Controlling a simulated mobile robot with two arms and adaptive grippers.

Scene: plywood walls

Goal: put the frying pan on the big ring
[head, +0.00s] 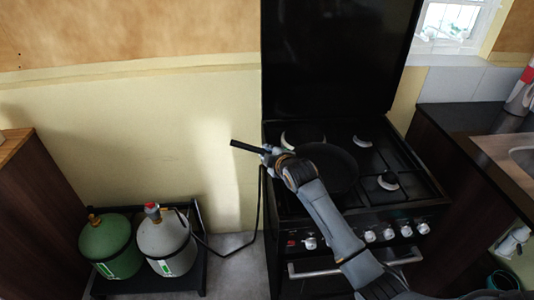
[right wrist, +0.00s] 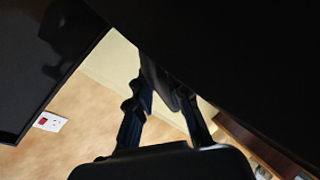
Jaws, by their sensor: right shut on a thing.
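The frying pan (head: 335,168) is black and round, over the left part of the black gas hob (head: 415,183). Its dark handle (head: 246,147) points left, past the hob's edge. My right gripper (head: 273,156) is shut on the handle; in the right wrist view its fingers (right wrist: 165,105) stand on both sides of the handle (right wrist: 158,78). A wide pale ring (head: 290,138) shows partly at the back left, behind the pan. Smaller burners show at the back right (head: 362,141) and front right (head: 388,181). The front left is hidden by the pan and my arm. I cannot tell whether the pan touches the hob. My left gripper is out of view.
The raised black lid (head: 335,55) stands behind the hob. Knobs (head: 370,236) and an oven handle (head: 315,270) are on the front. A green gas bottle (head: 110,248) and a grey one (head: 165,243) stand at left. A dark counter (head: 465,117) is at right.

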